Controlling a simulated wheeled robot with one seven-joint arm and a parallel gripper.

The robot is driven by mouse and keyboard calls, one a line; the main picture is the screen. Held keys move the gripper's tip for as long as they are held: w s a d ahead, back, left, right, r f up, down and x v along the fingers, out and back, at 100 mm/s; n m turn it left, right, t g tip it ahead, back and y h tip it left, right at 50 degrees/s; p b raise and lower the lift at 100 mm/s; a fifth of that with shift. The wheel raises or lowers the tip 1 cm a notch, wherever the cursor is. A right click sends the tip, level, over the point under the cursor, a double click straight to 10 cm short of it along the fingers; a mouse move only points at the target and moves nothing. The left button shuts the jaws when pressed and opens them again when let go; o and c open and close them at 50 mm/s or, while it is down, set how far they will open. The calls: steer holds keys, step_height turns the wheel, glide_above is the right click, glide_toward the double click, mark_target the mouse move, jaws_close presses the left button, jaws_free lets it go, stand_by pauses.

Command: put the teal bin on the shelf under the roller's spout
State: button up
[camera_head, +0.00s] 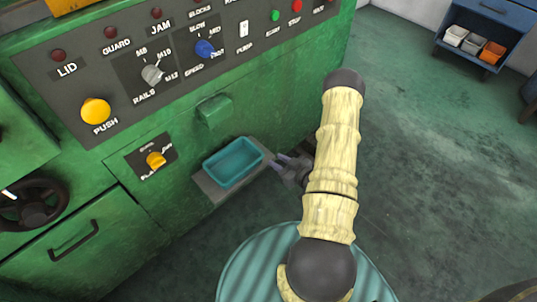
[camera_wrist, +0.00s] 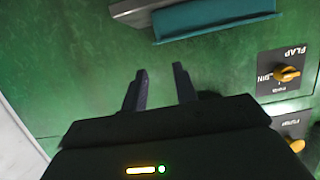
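The teal bin (camera_head: 233,162) sits on a small grey shelf (camera_head: 214,191) on the front of the green machine, below a green spout (camera_head: 214,110). The bin looks empty and upright. In the wrist view the bin (camera_wrist: 215,18) shows at the top, with the shelf edge (camera_wrist: 130,10) beside it. My gripper (camera_head: 279,162) is just right of the bin in the head view, apart from it. In the wrist view my gripper (camera_wrist: 160,75) has its two fingers spread with nothing between them.
The machine's panel (camera_head: 170,60) carries knobs and buttons. A yellow flap knob (camera_head: 156,159) and a black handwheel (camera_head: 32,204) are to the left. A blue bench (camera_head: 490,25) with several small bins stands at the back right.

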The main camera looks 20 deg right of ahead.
steer(key=v, duration=0.4)
steer(key=shift+s, duration=0.2)
steer(key=shift+w+r, duration=0.1)
